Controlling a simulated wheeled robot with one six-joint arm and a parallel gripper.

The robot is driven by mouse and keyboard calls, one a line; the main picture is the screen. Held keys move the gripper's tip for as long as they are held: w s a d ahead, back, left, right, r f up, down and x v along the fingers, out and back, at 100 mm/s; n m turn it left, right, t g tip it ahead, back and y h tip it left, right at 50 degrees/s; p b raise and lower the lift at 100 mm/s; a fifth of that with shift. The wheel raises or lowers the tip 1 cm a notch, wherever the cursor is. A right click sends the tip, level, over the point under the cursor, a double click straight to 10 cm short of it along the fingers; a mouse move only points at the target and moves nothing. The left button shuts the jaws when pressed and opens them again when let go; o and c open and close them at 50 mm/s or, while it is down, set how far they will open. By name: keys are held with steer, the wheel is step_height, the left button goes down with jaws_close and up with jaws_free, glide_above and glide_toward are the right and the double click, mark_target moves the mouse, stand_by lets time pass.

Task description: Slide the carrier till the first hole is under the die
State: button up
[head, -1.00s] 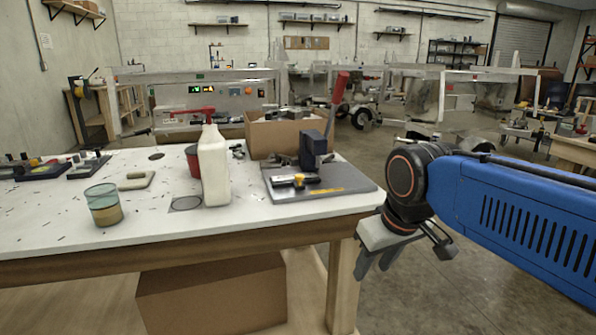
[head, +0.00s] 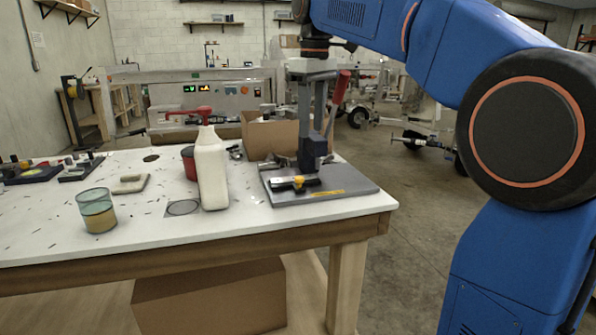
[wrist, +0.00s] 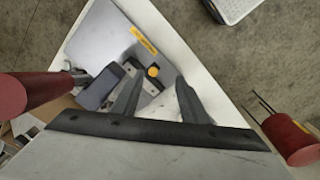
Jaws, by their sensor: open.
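The punch press, a dark upright block (head: 313,152) with a red lever (head: 339,92), stands on a grey base plate (head: 352,188). The carrier (head: 290,185), a low dark and silver piece with a yellow knob, lies at the press's front foot. In the wrist view the carrier (wrist: 151,84) and its yellow knob show between and beyond my fingertips, beside the dark press block (wrist: 99,92). My gripper (head: 312,130) points down over the press area, open and empty. In the wrist view my gripper (wrist: 160,80) has its fingers apart. The die and the holes cannot be made out.
A cardboard box (head: 268,137) is behind the press. A glass (head: 97,211) stands farther left. The table's right edge is close to the plate.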

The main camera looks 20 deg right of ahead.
step_height(320, 180, up, 2)
steer(key=n, duration=0.1)
glide_above(300, 177)
steer(key=shift+g, duration=0.3)
step_height(300, 177, down, 17)
steer(key=shift+s+a, duration=0.1)
steer(key=shift+a, duration=0.05)
jaws_close()
